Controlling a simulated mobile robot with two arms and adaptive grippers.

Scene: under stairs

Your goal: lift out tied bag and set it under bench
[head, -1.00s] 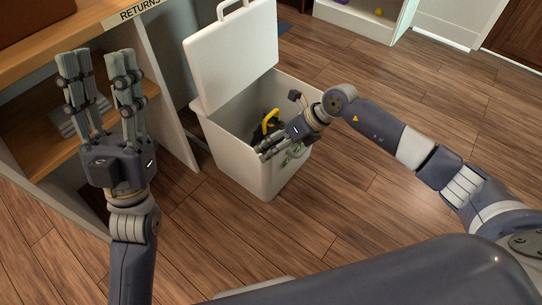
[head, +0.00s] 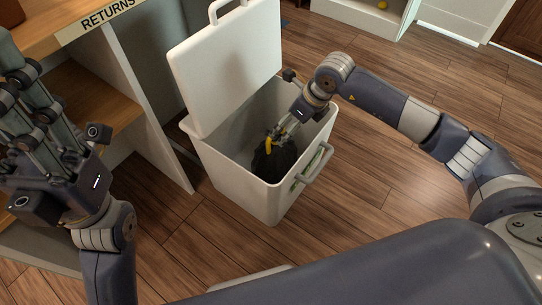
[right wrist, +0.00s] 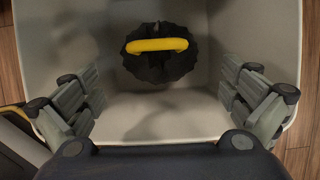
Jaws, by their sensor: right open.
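A black tied bag (head: 273,163) with a yellow tie loop (head: 268,145) sits inside a white bin (head: 236,187) whose lid (head: 226,70) stands open. In the right wrist view the bag (right wrist: 160,66) lies toward the far wall of the bin, with the yellow loop (right wrist: 157,45) across its top. My right gripper (head: 280,138) reaches down into the bin above the bag. Its fingers (right wrist: 160,100) are spread apart and nothing is between the tips. My left gripper (head: 35,110) is raised at the left, away from the bin, with its fingers seen side-on.
A wooden bench or shelf unit (head: 92,102) with a "RETURNS" label (head: 100,19) stands left of the bin. Wood floor (head: 400,225) is clear to the right. A white open cabinet (head: 362,18) stands at the back.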

